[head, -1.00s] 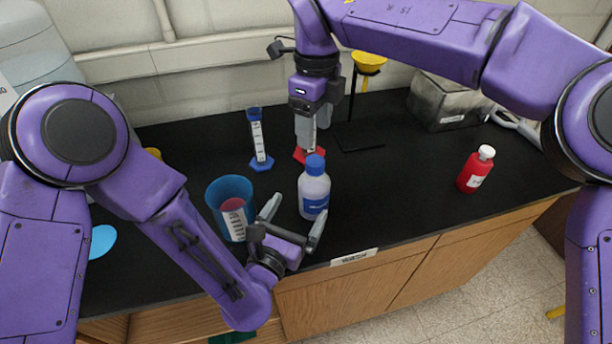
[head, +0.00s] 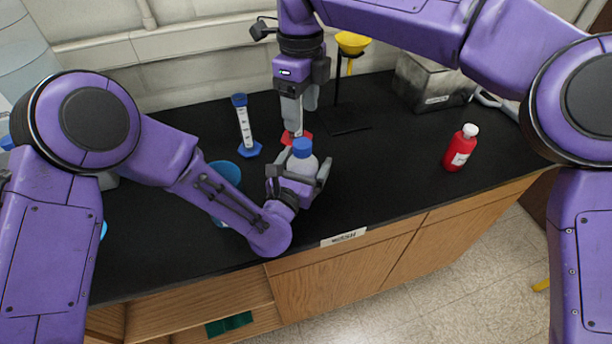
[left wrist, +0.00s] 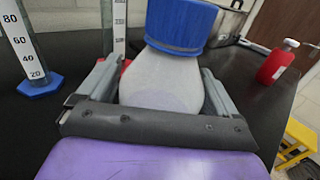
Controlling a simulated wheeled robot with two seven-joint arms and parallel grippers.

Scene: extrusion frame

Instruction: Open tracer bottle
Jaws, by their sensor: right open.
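A whitish bottle with a blue cap (head: 303,163) stands upright on the black bench; the cap is on it. My left gripper (head: 298,172) has its fingers on either side of the bottle's body, below the cap. The left wrist view shows the bottle (left wrist: 165,80) between both fingers, close to them; I cannot tell whether they press on it. The bottle's lower part and label are hidden. My right gripper (head: 300,115) is open and empty, pointing down just behind the bottle, in front of a red-based cylinder.
A blue-based cylinder (head: 244,125) stands behind left. A blue beaker (head: 226,172) is partly hidden behind my left arm. A red bottle with a white cap (head: 460,150) stands at right. A grey metal box (head: 430,82) and a yellow funnel (head: 353,42) are behind. The bench's front right is clear.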

